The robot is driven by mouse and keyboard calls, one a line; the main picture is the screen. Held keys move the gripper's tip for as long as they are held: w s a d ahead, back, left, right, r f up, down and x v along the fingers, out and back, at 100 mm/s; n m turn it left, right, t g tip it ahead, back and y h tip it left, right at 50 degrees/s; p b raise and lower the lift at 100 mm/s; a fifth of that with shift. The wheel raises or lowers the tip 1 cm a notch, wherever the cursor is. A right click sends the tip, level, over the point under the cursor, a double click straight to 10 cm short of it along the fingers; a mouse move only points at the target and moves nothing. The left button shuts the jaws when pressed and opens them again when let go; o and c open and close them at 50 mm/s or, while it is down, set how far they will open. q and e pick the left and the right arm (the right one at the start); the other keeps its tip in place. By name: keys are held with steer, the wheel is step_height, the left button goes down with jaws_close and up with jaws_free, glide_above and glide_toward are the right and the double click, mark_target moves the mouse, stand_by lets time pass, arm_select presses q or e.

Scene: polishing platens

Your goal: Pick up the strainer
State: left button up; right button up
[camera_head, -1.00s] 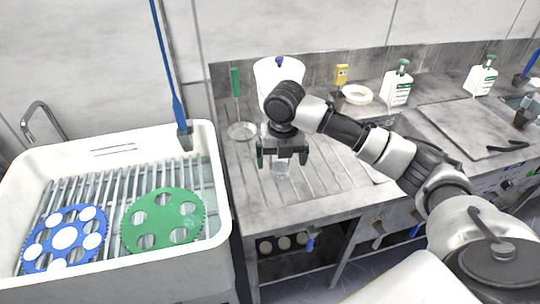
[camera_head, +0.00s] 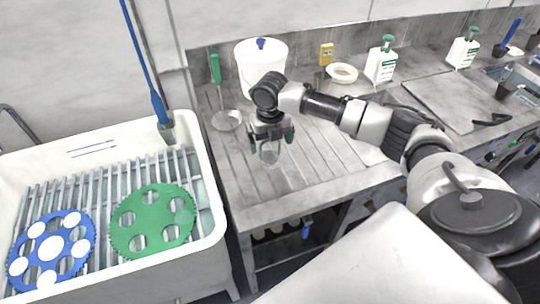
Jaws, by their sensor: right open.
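The strainer has a green handle (camera_head: 215,68) and a round mesh bowl (camera_head: 228,120). It lies on the grooved metal drainboard, handle towards the back wall. My right gripper (camera_head: 271,140) is open, with dark fingers pointing down, to the right of the bowl and apart from it. My left gripper is not in view.
A white bucket (camera_head: 262,62) stands behind the gripper. White bottles with green pumps (camera_head: 382,65), a white ring (camera_head: 342,73) and a yellow device (camera_head: 326,54) are along the back. A white basin (camera_head: 213,180) with green (camera_head: 152,221) and blue discs (camera_head: 50,247) is at left.

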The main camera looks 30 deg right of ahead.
steer(key=shift+f, duration=0.8)
steer(key=shift+c, duration=0.5)
steer(key=c, duration=1.2)
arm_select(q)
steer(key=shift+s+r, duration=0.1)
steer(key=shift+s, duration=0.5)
arm_select(e)
steer(key=shift+c, duration=0.2)
steer(key=shift+r, duration=0.15)
